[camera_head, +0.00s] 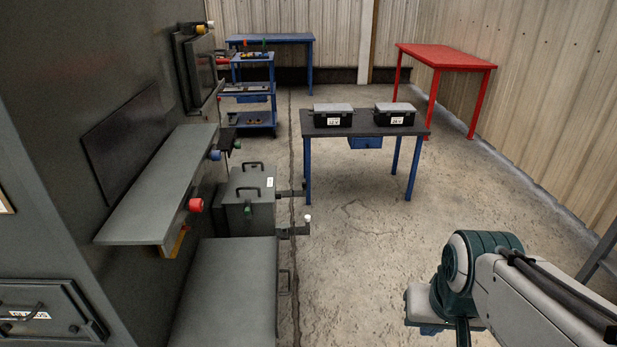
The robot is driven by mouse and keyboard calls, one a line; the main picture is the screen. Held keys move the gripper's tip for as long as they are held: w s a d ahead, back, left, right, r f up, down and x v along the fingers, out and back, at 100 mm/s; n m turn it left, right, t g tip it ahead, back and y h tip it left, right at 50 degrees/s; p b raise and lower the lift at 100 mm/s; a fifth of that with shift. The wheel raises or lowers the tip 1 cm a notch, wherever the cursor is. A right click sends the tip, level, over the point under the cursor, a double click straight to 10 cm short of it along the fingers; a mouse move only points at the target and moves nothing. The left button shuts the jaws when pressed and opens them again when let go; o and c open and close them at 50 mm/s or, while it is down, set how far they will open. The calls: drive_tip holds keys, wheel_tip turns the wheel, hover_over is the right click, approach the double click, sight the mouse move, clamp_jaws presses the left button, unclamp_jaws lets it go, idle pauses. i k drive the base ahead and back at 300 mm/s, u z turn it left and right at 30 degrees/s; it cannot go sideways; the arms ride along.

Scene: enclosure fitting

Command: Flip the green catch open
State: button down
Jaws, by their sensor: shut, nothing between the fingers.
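A small green piece (248,212) shows at the front of a grey box low beside the large grey enclosure (60,170). It is too small to tell whether it is the green catch or how it is set. My arm (480,260) enters at the lower right, well to the right of the enclosure and apart from it. My gripper is not visible; the arm's end runs out at the bottom edge.
A grey shelf-like panel (160,185) juts from the enclosure, with a red knob (195,205) and a blue knob (215,155) near its edge. A dark table (360,128) holds two black cases. A red table (447,58) stands behind right. The middle floor is clear.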

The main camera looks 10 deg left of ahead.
sight(248, 213)
drive_tip(key=z, duration=0.1)
drive_tip(key=i, duration=0.8)
drive_tip(key=u, duration=0.55)
drive_tip(key=i, duration=0.8)
drive_tip(key=u, duration=0.05)
